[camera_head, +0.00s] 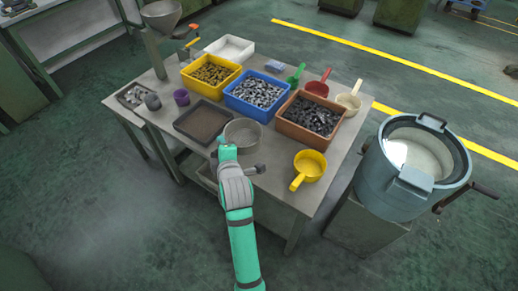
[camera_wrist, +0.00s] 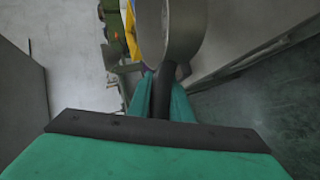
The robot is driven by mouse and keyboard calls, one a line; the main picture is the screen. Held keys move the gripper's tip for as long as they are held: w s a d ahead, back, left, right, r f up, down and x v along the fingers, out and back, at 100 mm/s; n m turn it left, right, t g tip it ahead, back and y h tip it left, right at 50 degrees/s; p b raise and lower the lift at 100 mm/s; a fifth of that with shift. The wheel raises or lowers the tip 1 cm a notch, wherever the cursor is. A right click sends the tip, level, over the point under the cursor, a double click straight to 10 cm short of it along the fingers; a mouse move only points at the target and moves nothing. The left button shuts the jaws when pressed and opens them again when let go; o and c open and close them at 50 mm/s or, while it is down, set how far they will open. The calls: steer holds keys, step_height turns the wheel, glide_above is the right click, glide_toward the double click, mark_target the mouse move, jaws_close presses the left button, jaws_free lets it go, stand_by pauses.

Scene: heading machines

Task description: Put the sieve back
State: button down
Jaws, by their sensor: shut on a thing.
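The sieve (camera_head: 242,134) is a round grey metal pan with a dark handle. In the head view it is over the front middle of the table (camera_head: 268,182), between the dark tray and the orange-brown bin. My gripper (camera_head: 227,153) is at its near side. In the wrist view the sieve (camera_wrist: 187,30) rises beyond my teal fingers, its rim seen at a steep angle. My gripper (camera_wrist: 161,90) is shut on the sieve's black handle. I cannot tell whether the sieve touches the tabletop.
A dark tray (camera_head: 180,124) of brown material lies left of the sieve. Yellow (camera_head: 207,91), blue (camera_head: 251,110) and orange-brown (camera_head: 303,137) bins of parts stand behind. A yellow scoop (camera_head: 309,167) lies to the right. A large blue-grey tub (camera_head: 395,190) stands beyond the table's right edge.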

steer(key=d, duration=0.1)
steer(key=w+d+f, duration=0.1)
steer(key=d, duration=0.1)
steer(key=d+f, duration=0.1)
steer(key=d, duration=0.1)
steer(key=shift+w+f, duration=0.25)
steer(key=shift+w, duration=0.05)
steer(key=w+d+f, duration=0.1)
steer(key=f, duration=0.1)
steer(key=d+f, duration=0.2)
steer(key=w+d+f, duration=0.1)
steer(key=shift+w+d+f, duration=0.3)
steer(key=shift+d+f, duration=0.05)
steer(key=shift+f, duration=0.05)
steer(key=shift+w+d+f, duration=0.15)
steer(key=shift+f, duration=1.6)
steer(key=c, duration=1.6)
jaws_free()
steer(key=shift+f, duration=0.15)
